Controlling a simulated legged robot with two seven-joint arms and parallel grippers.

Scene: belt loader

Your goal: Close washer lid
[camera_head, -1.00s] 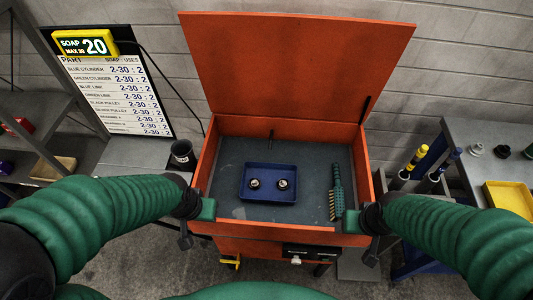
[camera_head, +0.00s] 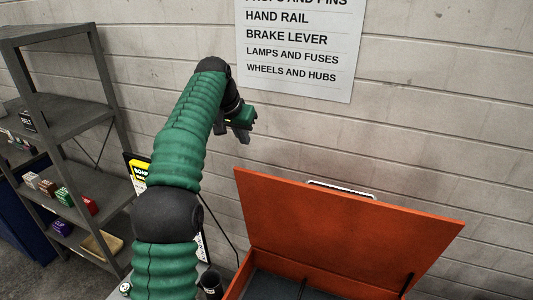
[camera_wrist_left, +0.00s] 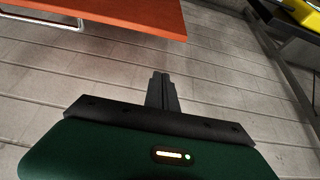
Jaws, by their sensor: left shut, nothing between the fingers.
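The orange washer lid (camera_head: 335,235) stands open, tilted up in front of the block wall. Its edge also shows at the top of the left wrist view (camera_wrist_left: 120,12). The orange washer basin (camera_head: 240,277) shows only in part at the bottom of the head view; its inside is mostly cut off. My left gripper (camera_head: 242,135) is raised above and to the left of the lid's top edge, apart from it. Its fingers (camera_wrist_left: 161,92) are shut and empty in the left wrist view. My right gripper is not in view.
A grey shelf rack (camera_head: 70,120) with small boxes stands at the left. A yellow-topped sign (camera_head: 138,170) is partly behind my left arm. A black cup (camera_head: 211,283) stands left of the washer. A white text sign (camera_head: 300,45) hangs on the wall.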

